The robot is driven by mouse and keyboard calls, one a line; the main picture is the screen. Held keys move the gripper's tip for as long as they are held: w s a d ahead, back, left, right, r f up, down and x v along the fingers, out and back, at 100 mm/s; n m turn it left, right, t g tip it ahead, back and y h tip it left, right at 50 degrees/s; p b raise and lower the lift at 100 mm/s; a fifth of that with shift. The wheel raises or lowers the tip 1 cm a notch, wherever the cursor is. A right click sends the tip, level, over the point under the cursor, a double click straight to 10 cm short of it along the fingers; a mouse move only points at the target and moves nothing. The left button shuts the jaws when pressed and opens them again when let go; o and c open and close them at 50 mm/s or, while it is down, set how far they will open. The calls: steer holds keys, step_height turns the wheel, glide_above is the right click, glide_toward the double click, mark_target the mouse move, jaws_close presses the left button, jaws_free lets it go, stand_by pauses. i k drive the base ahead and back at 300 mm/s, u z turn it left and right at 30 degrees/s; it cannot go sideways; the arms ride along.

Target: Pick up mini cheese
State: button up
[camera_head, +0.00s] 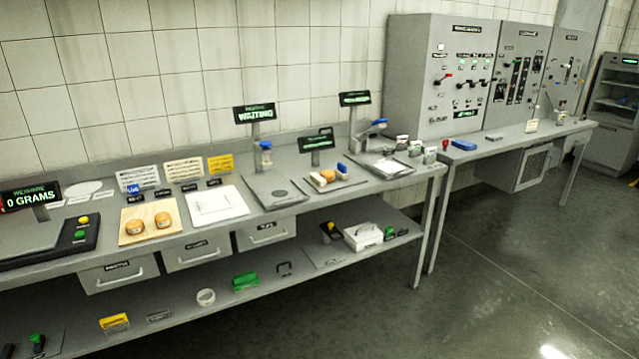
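Two small orange round pieces, which look like mini cheeses, sit side by side on a light wooden board (150,237) on the workbench (105,254). The left mini cheese (134,227) and the right mini cheese (163,221) both have small dark markings that are too small to read. They are close together, and nothing covers them. My gripper is not in view.
A scale with a "0 GRAMS" display (30,197) and a button panel (78,235) stand left of the board. A white tray (216,204) lies to its right. Stations with displays follow. A lower shelf (180,312) holds several small items. The floor at right is clear.

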mark_target(329, 176)
steer(key=u, duration=4.7)
steer(key=i, duration=0.1)
steer(key=z, duration=3.35)
steer(key=i, duration=1.35)
